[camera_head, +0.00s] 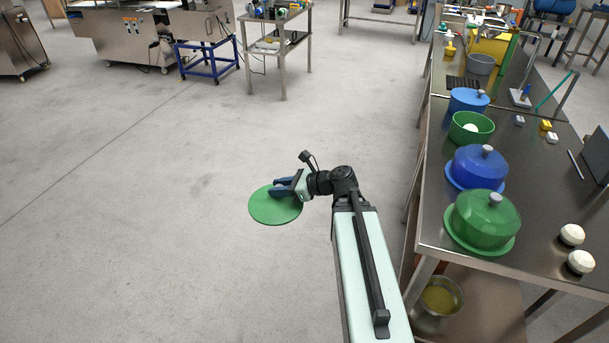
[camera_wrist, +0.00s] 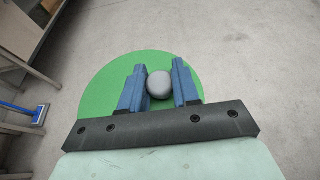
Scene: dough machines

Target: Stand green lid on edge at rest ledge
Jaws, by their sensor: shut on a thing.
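The green lid (camera_head: 275,209) is a flat round disc with a grey knob. My gripper (camera_head: 281,190) is shut on it and holds it out over the open floor, left of the long steel table. In the wrist view the grey knob (camera_wrist: 159,85) sits between the two blue fingers of my gripper (camera_wrist: 160,84), and the green lid (camera_wrist: 105,82) spreads behind them. The lid's lower part is hidden by the gripper body. I cannot make out a rest ledge for certain in either view.
The floor around my gripper is clear.

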